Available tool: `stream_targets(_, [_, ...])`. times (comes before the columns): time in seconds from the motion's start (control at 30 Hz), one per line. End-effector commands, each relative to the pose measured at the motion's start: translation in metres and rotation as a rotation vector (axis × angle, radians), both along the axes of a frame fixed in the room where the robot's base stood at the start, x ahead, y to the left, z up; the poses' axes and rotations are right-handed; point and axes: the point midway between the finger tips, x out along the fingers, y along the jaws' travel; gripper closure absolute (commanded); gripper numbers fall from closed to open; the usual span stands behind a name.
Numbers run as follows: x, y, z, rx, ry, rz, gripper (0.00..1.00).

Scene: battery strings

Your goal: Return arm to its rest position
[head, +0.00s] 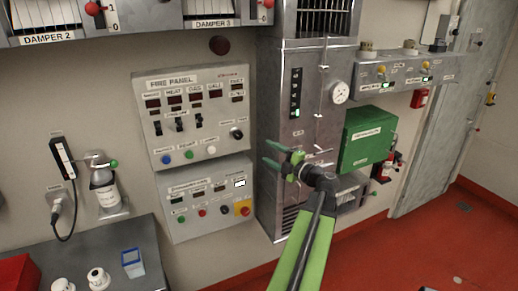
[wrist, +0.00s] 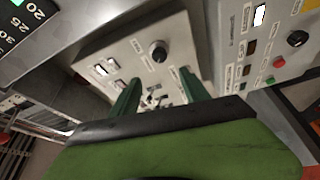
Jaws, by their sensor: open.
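My gripper (head: 279,158) is at the end of my green arm, raised in front of the tall grey metal cabinet at the centre of the head view. Its two green fingers are spread apart with nothing between them. In the wrist view my gripper (wrist: 162,92) also shows open fingers, with the fire panel (wrist: 122,45) behind them. The arm reaches up from the bottom of the head view. I cannot tell whether the gripper touches anything, but no held object shows.
The fire panel (head: 218,128) and a lower control panel (head: 238,219) hang left of the grey cabinet (head: 322,68). A green box (head: 366,138) and a shelf with knobs (head: 445,72) are to the right. A grey bench (head: 95,245) stands lower left. Red floor (head: 420,240) is open at lower right.

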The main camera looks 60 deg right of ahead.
Motion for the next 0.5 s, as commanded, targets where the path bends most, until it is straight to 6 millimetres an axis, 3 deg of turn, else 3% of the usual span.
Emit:
stream_targets(0.13, [-0.0095, 0.0026, -0.0007, 0.0, 0.0, 0.0, 0.46])
stream_targets(0.5, [-0.0094, 0.0026, -0.0005, 0.0, 0.0, 0.001, 0.46])
